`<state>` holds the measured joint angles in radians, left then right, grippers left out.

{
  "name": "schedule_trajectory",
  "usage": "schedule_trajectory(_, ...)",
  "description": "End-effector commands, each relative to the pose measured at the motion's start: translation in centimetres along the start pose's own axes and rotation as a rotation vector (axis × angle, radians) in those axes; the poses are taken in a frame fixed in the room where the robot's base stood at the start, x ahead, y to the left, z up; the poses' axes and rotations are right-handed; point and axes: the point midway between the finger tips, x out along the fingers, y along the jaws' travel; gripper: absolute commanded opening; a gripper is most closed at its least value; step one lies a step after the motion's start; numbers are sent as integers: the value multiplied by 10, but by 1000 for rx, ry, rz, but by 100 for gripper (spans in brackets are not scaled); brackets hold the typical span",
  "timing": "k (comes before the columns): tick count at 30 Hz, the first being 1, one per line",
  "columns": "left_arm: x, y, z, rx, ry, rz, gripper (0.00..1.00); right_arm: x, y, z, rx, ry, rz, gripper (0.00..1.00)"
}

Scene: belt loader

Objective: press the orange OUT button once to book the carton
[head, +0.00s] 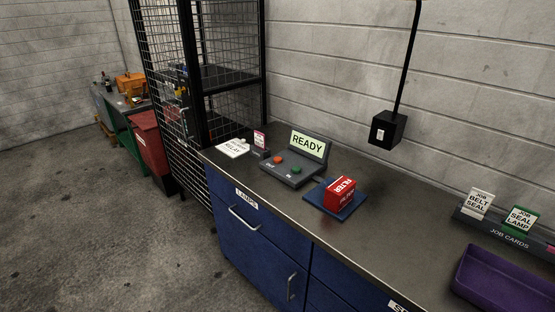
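The orange OUT button (278,159) sits on the sloped top of a dark grey console (271,171) on the workbench. A green button (296,170) is to its right. The console's screen (307,144) reads READY. A red carton (340,192) marked FILTER stands on a blue pad (320,203) just right of the console. The lettering by the buttons is too small to read. Neither of my grippers shows in the head view.
A job cards rack (508,233) and purple tray (505,280) are at right. A black wire cage (165,80) stands behind left. The bench middle is clear.

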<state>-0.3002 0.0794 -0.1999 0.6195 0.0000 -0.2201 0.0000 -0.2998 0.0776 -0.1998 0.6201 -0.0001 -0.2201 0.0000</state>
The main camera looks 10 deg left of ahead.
Motion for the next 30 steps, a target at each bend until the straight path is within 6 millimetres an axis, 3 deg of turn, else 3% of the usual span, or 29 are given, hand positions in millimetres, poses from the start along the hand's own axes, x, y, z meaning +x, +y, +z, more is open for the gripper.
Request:
schedule_trajectory(1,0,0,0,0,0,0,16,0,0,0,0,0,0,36)
schedule_trajectory(5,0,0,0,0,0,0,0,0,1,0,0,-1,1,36)
schedule_trajectory(30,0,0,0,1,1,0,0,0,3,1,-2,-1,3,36)
